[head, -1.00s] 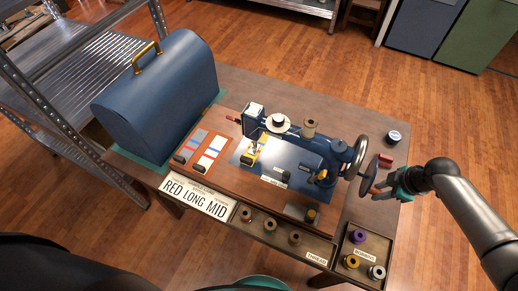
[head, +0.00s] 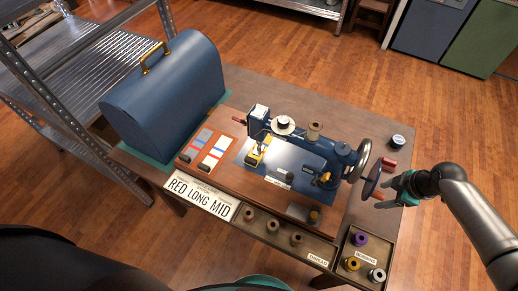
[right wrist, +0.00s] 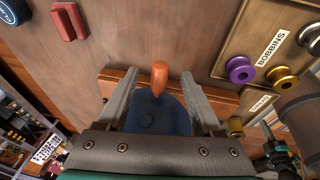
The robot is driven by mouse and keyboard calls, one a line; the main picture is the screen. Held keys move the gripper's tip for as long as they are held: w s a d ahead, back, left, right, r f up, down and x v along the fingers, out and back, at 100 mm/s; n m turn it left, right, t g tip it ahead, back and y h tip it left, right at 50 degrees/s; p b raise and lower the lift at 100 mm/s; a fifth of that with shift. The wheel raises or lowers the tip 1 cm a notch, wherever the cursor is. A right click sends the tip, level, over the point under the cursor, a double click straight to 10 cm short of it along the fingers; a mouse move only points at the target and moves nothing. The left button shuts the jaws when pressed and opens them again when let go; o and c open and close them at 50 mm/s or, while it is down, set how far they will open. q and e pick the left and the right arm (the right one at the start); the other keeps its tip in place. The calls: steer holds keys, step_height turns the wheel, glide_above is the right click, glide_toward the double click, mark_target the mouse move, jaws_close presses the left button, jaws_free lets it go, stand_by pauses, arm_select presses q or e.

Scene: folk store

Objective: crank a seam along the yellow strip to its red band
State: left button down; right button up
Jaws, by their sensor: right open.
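The blue sewing machine (head: 300,150) stands on a wooden base on the table. The yellow strip (head: 257,151) lies at its needle end, on the blue plate; its red band is too small to make out. On the machine's right are a silver handwheel (head: 363,158) and a dark blue crank disc (head: 372,181). My right gripper (head: 385,199) is open beside the disc. In the right wrist view the orange crank handle (right wrist: 160,76) stands between the open fingers, apart from both, with the blue disc (right wrist: 158,115) behind it. My left gripper is not in view.
A rounded blue case (head: 165,92) stands at the table's left, by a metal shelf. A sign reading RED LONG MID (head: 198,196) and trays of thread and bobbins (head: 361,240) line the front. A red block (head: 389,164) and a round tin (head: 397,142) lie behind the gripper.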

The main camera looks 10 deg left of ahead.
steer(key=p+v, duration=0.7)
steer(key=v, duration=0.1)
stand_by(0.4)
steer(key=shift+w, duration=0.1)
